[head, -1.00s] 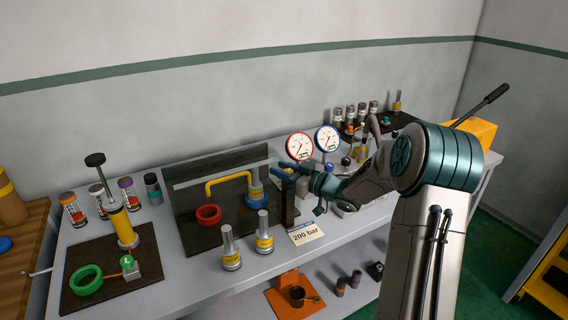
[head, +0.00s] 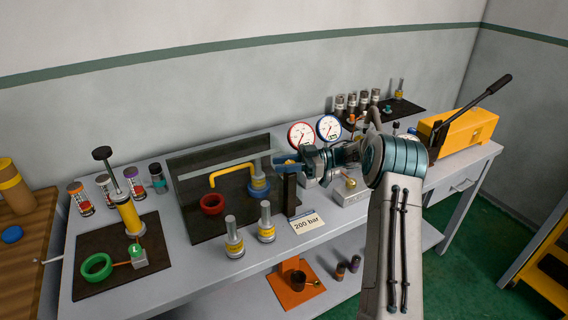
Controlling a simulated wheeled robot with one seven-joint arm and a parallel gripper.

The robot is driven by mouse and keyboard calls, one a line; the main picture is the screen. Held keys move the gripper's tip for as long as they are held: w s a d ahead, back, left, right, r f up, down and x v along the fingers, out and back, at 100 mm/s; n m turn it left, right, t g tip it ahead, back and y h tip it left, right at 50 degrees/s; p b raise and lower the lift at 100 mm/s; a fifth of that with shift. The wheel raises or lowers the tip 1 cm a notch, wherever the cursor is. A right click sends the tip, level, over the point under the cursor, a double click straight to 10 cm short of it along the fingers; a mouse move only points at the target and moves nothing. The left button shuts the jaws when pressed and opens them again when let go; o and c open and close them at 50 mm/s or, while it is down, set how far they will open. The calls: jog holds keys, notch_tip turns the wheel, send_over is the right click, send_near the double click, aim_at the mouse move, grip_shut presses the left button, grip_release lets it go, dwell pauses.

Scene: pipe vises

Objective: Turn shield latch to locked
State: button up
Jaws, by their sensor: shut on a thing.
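The clear shield (head: 236,165) stands on the bench over a dark plate. A dark post (head: 290,196) stands at its right end, with a small blue latch (head: 286,162) at the top. My gripper (head: 291,162) reaches in from the right, pointing left, and is shut on the latch. Its fingers partly cover the latch, so the exact angle of the latch is hard to tell.
Behind my gripper stand a red gauge (head: 301,136) and a blue gauge (head: 328,128). A "200 bar" card (head: 306,223) and two silver-and-yellow cylinders (head: 266,223) stand in front. A yellow pump (head: 460,133) is at the right end.

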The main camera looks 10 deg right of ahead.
jog(key=shift+r+n+g, duration=0.1)
jog(key=shift+n+g, duration=0.3)
jog(key=shift+g, duration=0.2)
jog(key=o, duration=1)
jog(key=shift+c, duration=0.2)
jog(key=w+d+b, duration=0.1)
jog(key=d+b, duration=0.1)
jog(key=d, duration=1.1)
jog(key=shift+w+d, duration=0.15)
jog(key=shift+d, duration=0.25)
